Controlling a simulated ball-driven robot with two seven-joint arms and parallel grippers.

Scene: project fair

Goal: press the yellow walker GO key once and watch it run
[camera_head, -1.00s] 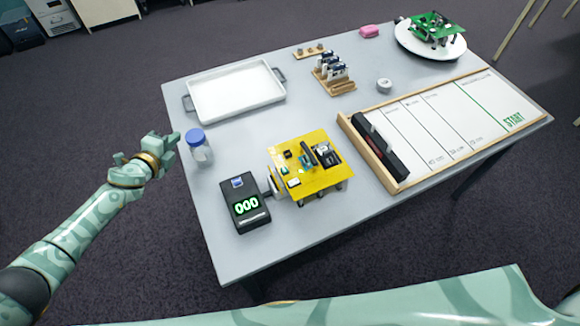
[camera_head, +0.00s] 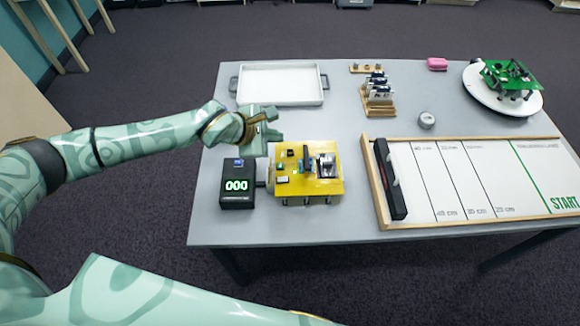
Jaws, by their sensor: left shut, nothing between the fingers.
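The yellow walker (camera_head: 328,186) stands on the grey table, a yellow board with small dark parts on top and short legs below. Several small parts sit on its board; I cannot tell which one is its GO key. A black box (camera_head: 237,200) with a green "000" display stands just left of the walker. My left gripper (camera_head: 272,125) is shut and empty, in the air above and behind the walker's left rear corner, apart from it. My right gripper is not in view.
A white tray (camera_head: 282,72) lies at the back left. The battery rack (camera_head: 378,110) and a grey ring (camera_head: 427,120) are behind the walker. A wood-framed track (camera_head: 470,218) is right of it. A green walker (camera_head: 508,74) stands on a white disc (camera_head: 480,92).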

